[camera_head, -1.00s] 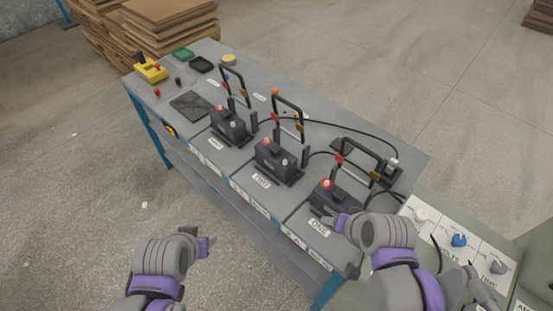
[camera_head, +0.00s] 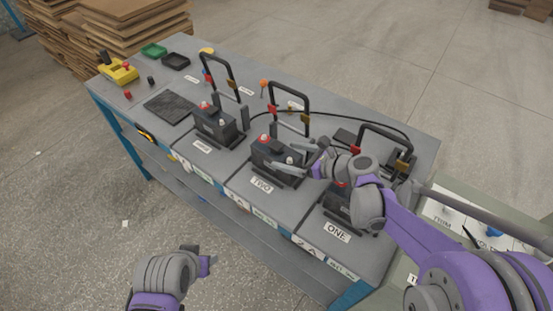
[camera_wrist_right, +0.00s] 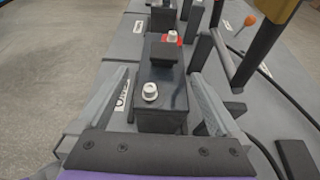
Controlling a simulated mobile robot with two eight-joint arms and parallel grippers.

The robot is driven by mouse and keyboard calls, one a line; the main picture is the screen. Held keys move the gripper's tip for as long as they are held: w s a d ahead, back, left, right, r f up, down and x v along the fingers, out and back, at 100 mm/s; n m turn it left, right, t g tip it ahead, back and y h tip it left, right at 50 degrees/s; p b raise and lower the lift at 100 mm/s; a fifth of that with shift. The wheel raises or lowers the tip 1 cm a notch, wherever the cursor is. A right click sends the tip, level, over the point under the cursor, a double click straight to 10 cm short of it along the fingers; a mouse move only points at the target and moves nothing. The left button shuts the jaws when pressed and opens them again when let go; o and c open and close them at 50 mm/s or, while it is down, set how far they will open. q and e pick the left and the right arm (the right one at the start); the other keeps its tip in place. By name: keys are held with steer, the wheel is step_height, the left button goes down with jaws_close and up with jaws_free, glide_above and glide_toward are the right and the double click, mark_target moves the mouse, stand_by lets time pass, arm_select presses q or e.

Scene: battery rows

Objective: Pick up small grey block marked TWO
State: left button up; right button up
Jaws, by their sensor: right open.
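The dark grey block (camera_head: 268,154) sits on the table in the row labelled TWO, with a red terminal and a pale terminal on top. My right gripper (camera_head: 290,157) is open at its right end. In the right wrist view the block (camera_wrist_right: 160,108) lies between the spread fingers of the gripper (camera_wrist_right: 160,76), which reach along both its sides; I cannot tell whether they touch it. A label beside it is partly hidden by the left finger. My left gripper (camera_head: 209,263) is low at the left, away from the table, and its jaw opening is unclear.
Similar blocks stand in the row ONE (camera_head: 338,207), partly behind my right arm, and in the far row (camera_head: 214,125). Black upright frames (camera_head: 290,87) with clips and cables rise behind the blocks. A black mat (camera_head: 169,106) lies at the far end.

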mark_target(280, 152)
steer(key=x, duration=0.5)
steer(key=shift+w+a, duration=0.1)
steer(key=shift+w, duration=0.15)
steer(key=shift+c, duration=0.2)
steer(key=shift+r, duration=0.15)
jaws_close()
